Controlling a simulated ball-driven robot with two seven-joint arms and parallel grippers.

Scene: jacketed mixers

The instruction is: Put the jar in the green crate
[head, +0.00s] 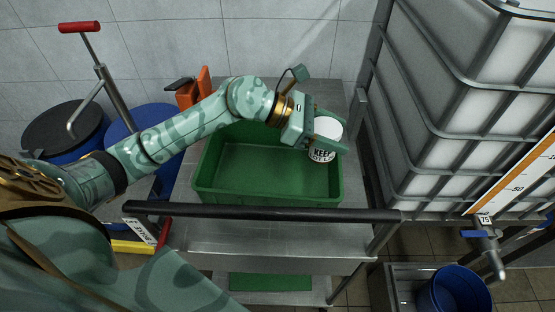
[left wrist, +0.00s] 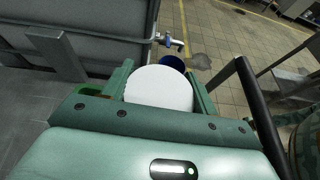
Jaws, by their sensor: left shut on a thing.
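The jar (head: 322,152) is white with dark lettering on its side and a plain white top. My left gripper (head: 328,130) is shut on it, with a finger on either side. The jar is over the right end of the green crate (head: 265,196), and I cannot tell how high above the crate floor it is. In the left wrist view the jar's white top (left wrist: 159,88) fills the space between the fingers. The visible part of the crate's inside is empty. My right gripper is not in view.
The crate stands on a steel cart with a black handle bar (head: 265,213) along its near side. A caged white tank (head: 450,110) stands close on the right. Blue drums (head: 150,130) and an orange object (head: 194,92) are at the left. A blue bucket (head: 454,290) is low at right.

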